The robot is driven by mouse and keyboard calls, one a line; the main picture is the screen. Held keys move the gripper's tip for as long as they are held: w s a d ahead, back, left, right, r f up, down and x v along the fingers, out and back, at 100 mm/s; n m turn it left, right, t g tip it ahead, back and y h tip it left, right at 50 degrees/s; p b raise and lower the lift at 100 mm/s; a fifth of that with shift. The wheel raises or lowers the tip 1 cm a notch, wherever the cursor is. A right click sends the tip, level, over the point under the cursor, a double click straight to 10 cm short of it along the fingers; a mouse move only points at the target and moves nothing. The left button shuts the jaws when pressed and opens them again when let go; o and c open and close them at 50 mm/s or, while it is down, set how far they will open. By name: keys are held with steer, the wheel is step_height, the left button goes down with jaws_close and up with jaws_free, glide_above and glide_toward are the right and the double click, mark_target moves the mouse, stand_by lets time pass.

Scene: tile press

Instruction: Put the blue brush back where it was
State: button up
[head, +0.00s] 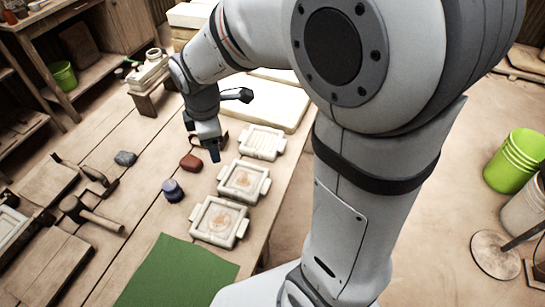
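A small round dark-blue object (173,190) stands on the wooden table, left of the pale moulds. It may be the blue brush, but it is too small to tell. My gripper (204,143) hangs over the table above and right of it in the picture, near a reddish-brown lump (191,162). Two dark finger ends show at different heights. I cannot tell whether they are apart or closed on something. The dark tip on the right looks slightly bluish.
Three pale moulds (219,222) line the table's right side. A green mat (178,272) lies in front. A mallet (90,213), a grey-blue stone (125,158) and wooden boards (48,265) lie to the left. Pale slabs (262,103) lie behind my gripper.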

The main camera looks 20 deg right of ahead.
steer(key=s+d+r+m, duration=0.3)
steer(key=s+d+m, duration=0.7)
steer(key=s+m, duration=0.4)
steer(key=m, duration=0.3)
steer(key=shift+r+t, duration=0.4)
